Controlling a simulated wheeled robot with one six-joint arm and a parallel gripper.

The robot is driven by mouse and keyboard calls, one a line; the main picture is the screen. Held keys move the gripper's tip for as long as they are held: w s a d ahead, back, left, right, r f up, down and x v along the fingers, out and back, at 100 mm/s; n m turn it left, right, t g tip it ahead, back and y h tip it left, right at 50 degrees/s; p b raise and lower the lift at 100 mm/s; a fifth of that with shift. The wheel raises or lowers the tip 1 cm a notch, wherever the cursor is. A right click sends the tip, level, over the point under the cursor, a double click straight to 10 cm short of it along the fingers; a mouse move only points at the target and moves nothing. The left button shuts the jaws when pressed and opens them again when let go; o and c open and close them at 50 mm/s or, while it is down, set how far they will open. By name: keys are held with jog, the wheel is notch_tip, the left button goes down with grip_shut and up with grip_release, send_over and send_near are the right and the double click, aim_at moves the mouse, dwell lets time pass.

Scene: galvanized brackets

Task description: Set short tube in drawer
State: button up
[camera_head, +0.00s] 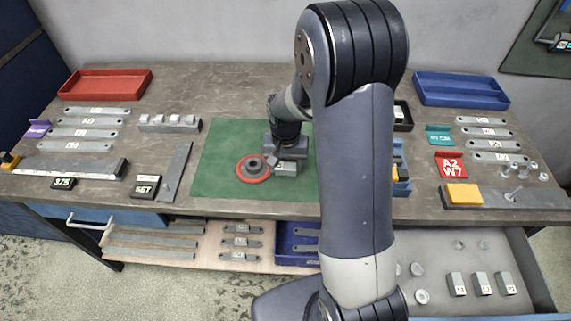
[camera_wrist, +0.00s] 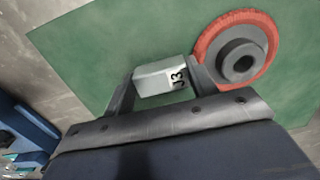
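The short tube, a light grey block marked J3 (camera_wrist: 160,77), is over the green mat (camera_wrist: 95,50). It also shows in the head view (camera_head: 286,169), below my gripper (camera_head: 287,154). In the wrist view, my gripper (camera_wrist: 162,80) has one finger at each end of the tube. I see no clear gap there, but cannot tell whether the fingers press on it or whether it is lifted. The drawer (camera_head: 532,268) at the lower right is pulled out. It holds several grey tubes with white labels (camera_head: 482,284) and round metal parts (camera_head: 419,296). My arm hides its left part.
A red-rimmed disc with a grey hub (camera_head: 254,168) lies close left of the tube. A red tray (camera_head: 104,83) and a blue tray (camera_head: 460,90) stand at the back. Brackets and bolts (camera_head: 510,170) lie at the right. The mat's left part is clear.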

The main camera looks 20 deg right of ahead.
jog(key=o, duration=0.5)
